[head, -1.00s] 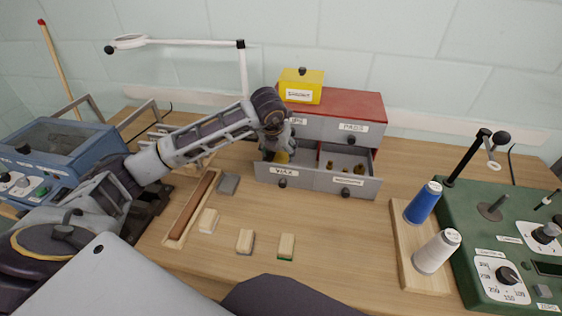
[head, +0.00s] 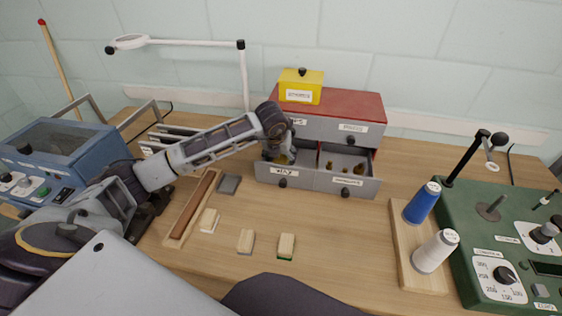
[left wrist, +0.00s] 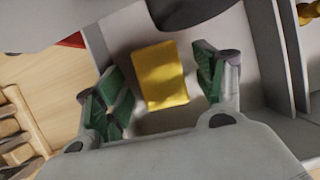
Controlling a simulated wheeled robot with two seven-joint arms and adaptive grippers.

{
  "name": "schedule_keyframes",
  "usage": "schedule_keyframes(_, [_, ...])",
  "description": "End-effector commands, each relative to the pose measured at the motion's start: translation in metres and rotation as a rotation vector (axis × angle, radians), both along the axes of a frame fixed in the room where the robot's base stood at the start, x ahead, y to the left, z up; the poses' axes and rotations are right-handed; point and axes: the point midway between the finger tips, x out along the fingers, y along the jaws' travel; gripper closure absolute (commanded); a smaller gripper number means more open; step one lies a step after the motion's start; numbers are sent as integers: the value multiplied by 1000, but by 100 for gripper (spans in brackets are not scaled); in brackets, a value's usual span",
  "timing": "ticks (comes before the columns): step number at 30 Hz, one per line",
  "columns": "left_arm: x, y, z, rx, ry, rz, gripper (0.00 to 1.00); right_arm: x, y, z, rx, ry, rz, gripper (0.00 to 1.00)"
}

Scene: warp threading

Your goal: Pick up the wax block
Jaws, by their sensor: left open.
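The wax block (left wrist: 161,76) is a yellow rectangular block lying on the grey floor of the open drawer labelled WAX (head: 267,171). In the left wrist view it lies between the two green-padded fingers of my left gripper (left wrist: 162,92), with a gap on each side. The left gripper is open and reaches down into the drawer. In the head view the gripper (head: 279,157) mostly hides the block. My right gripper does not show.
The neighbouring drawer (head: 345,180) is open too and holds small brass-coloured pieces. A yellow box (head: 301,90) stands on the red-topped cabinet (head: 345,104). Several small blocks (head: 246,241) lie on the table. Blue and white spools (head: 436,251) stand at right.

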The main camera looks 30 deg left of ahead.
Motion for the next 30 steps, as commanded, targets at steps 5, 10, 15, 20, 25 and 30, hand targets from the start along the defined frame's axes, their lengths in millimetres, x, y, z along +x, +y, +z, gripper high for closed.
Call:
schedule_keyframes(5, [0,0,0,0,0,0,33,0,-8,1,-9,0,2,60])
schedule_keyframes(10, [0,0,0,0,0,0,55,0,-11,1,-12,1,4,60])
schedule_keyframes(15, [0,0,0,0,0,0,77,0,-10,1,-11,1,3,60])
schedule_keyframes(20, [0,0,0,0,-1,0,82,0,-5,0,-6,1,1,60])
schedule_keyframes(25, [0,0,1,0,-1,0,82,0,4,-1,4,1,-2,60])
schedule_keyframes(30, [1,0,7,1,-3,0,82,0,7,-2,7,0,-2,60])
